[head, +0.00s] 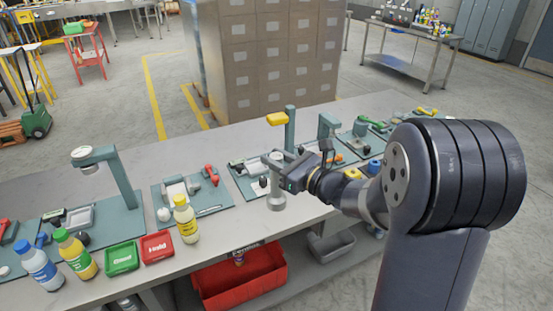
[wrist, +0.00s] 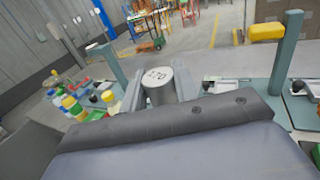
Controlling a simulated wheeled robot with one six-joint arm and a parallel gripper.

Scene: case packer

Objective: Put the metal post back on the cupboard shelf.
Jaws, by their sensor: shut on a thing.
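The metal post (head: 277,188) is a grey cylinder near the front edge of the long bench, upright in the head view. My gripper (head: 279,172) is shut around it from the right side. In the wrist view the post (wrist: 158,88) stands between the two fingers (wrist: 160,92), with dark marks on its pale top face. I cannot tell whether its base touches the bench or hangs just above it. No cupboard shelf can be made out in either view.
The grey bench (head: 225,225) carries fixtures on teal plates, a yellow-capped bottle (head: 186,220), a green tray (head: 122,258) and a red tray (head: 157,246). A teal stand with a yellow head (head: 290,128) rises just behind my gripper. A red bin (head: 240,279) sits below. Stacked boxes (head: 265,50) stand behind.

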